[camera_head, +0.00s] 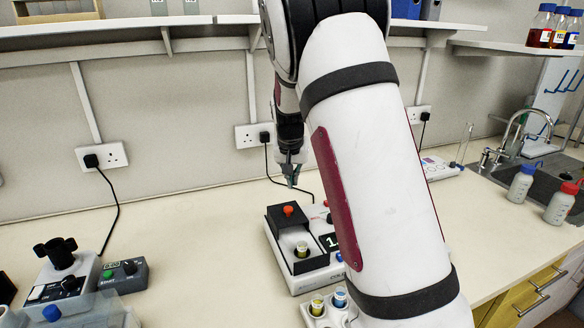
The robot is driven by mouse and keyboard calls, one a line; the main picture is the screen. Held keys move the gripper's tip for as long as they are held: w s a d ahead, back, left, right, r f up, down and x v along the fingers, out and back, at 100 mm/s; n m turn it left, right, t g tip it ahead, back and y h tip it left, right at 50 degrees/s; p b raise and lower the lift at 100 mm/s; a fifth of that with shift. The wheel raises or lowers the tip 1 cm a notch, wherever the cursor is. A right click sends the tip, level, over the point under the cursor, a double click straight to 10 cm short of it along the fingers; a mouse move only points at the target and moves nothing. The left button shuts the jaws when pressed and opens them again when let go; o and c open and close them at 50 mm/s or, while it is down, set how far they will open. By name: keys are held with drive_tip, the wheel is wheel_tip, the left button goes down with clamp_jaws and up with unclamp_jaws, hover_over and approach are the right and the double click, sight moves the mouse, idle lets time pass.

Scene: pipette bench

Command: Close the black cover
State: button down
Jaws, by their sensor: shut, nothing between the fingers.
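The black cover (282,217) with a red knob on top is at the back of a white bench instrument. In front of it, the black chamber is uncovered, and a yellow-labelled vial (302,250) stands in it. My gripper (292,184) points down and is shut and empty. In the picture it is just above the red knob, with a gap between them. My arm hides the right part of the instrument and its display.
A rack with capped vials (318,303) stands in front of the instrument. A device with a black knob (62,256) and a small timer (124,271) are at the left. Bottles (522,184) stand by the sink at the right.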

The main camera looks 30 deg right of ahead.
sight(293, 205)
drive_tip(key=x, duration=0.2)
drive_tip(key=shift+s+a+f, duration=0.1)
drive_tip(key=shift+f, duration=0.3)
drive_tip(key=shift+s+a+p, duration=0.7)
drive_tip(key=shift+s+a, duration=0.05)
drive_tip(key=shift+s, duration=0.3)
drive_tip(key=shift+s+a+f, duration=0.3)
drive_tip(key=shift+s, duration=0.05)
drive_tip(key=s+p, duration=0.1)
drive_tip(key=s, duration=0.3)
drive_tip(key=s+a+p, duration=0.1)
drive_tip(key=s+p, duration=0.1)
drive_tip(key=s, duration=0.2)
drive_tip(key=s+a+p, duration=0.1)
drive_tip(key=s+p, duration=0.1)
drive_tip(key=s, duration=0.2)
drive_tip(key=shift+a+r, duration=0.15)
drive_tip(key=shift+a, duration=0.05)
drive_tip(key=shift+s, duration=0.15)
drive_tip(key=shift+a+f, duration=0.1)
drive_tip(key=shift+f, duration=0.1)
